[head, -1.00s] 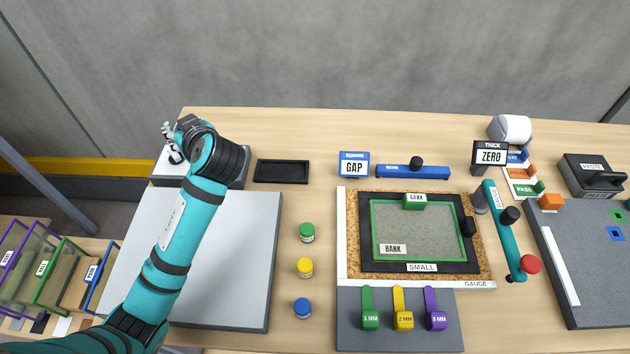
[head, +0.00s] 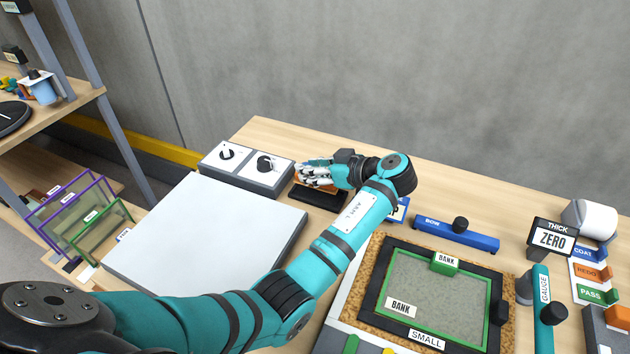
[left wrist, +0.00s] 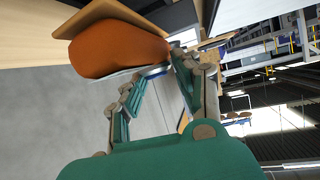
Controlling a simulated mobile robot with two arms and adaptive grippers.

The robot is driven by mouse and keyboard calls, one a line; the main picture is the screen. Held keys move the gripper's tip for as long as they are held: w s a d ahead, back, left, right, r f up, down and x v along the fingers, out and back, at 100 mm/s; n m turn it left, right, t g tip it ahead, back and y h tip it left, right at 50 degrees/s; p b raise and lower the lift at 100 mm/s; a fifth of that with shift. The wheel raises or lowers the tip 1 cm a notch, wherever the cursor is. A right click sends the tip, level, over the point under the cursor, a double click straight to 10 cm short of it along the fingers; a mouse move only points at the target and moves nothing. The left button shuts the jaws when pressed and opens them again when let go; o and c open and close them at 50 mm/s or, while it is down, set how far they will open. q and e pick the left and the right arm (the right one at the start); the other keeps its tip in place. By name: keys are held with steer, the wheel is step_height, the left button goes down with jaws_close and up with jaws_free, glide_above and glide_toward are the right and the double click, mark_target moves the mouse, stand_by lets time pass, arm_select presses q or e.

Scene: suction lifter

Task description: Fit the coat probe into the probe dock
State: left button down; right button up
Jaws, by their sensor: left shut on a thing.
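My left gripper (head: 316,174) is at the back of the table, over the low black tray (head: 312,198). It is shut on an orange-brown rounded block with a tan plate, which fills the upper left of the left wrist view (left wrist: 118,50). I cannot tell whether this is the coat probe. In the head view the fingers mostly hide the block, and I cannot tell whether it touches the tray. No probe dock is clearly identifiable. The blue GAP block (head: 399,211) is partly hidden behind my left arm. My right gripper is not in view.
A grey box with two dials (head: 246,172) stands left of the tray. A large pale slab (head: 205,238) is in front of it. To the right are a blue bar (head: 455,235), the framed SMALL screen (head: 432,292) and the ZERO display (head: 552,239).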

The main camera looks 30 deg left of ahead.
arm_select(q)
step_height(320, 180, down, 3)
steer(key=shift+f, duration=0.5)
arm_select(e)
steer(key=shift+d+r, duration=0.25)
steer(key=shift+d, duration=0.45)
arm_select(q)
steer(key=shift+f, duration=0.1)
steer(key=c, duration=0.9)
jaws_free()
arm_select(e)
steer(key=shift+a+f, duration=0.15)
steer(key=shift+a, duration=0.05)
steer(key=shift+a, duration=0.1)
